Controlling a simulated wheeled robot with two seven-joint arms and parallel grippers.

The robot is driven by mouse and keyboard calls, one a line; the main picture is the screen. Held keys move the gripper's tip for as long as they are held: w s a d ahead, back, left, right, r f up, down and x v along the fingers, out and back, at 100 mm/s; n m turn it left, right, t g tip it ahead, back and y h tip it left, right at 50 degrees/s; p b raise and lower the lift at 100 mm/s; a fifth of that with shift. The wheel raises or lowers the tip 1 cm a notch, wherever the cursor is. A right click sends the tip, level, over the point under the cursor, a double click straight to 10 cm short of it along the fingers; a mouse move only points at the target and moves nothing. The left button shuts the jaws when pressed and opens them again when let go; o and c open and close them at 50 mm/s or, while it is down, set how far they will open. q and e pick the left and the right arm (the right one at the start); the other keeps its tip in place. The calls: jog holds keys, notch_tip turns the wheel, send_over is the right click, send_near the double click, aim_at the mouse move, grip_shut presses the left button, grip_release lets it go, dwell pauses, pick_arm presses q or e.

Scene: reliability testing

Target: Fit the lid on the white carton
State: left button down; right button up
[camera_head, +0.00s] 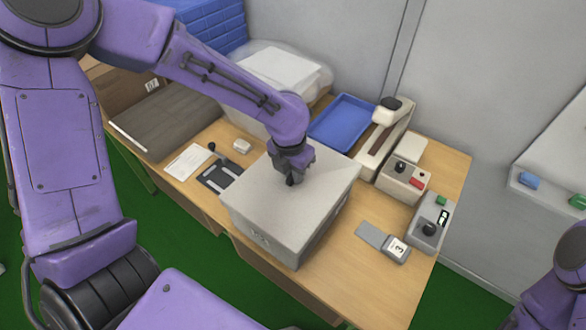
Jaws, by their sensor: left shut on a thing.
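The white carton (272,239) stands near the front middle of the wooden table, with printed marks low on its sides. The lid (318,175) is a flat pale panel over the carton's top; no clear gap shows between them, and I cannot tell whether it is fully seated. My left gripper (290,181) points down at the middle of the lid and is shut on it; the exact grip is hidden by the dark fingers. My right gripper is out of view; only part of that purple arm shows at lower right.
A blue tray (342,122) and a beige device (384,138) stand behind the carton. Control boxes (403,180) and a grey tag (383,241) lie to the right. A dark panel (170,117) and white paper (187,161) are left. The front right tabletop is clear.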

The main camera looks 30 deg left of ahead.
pick_arm(q)
jog(key=c, duration=0.5)
grip_release()
notch_tip(320, 180, up, 7)
jog(key=p, duration=0.8)
jog(key=shift+r+p, duration=0.1)
jog(key=shift+p, duration=0.25)
grip_shut()
dwell(1.4)
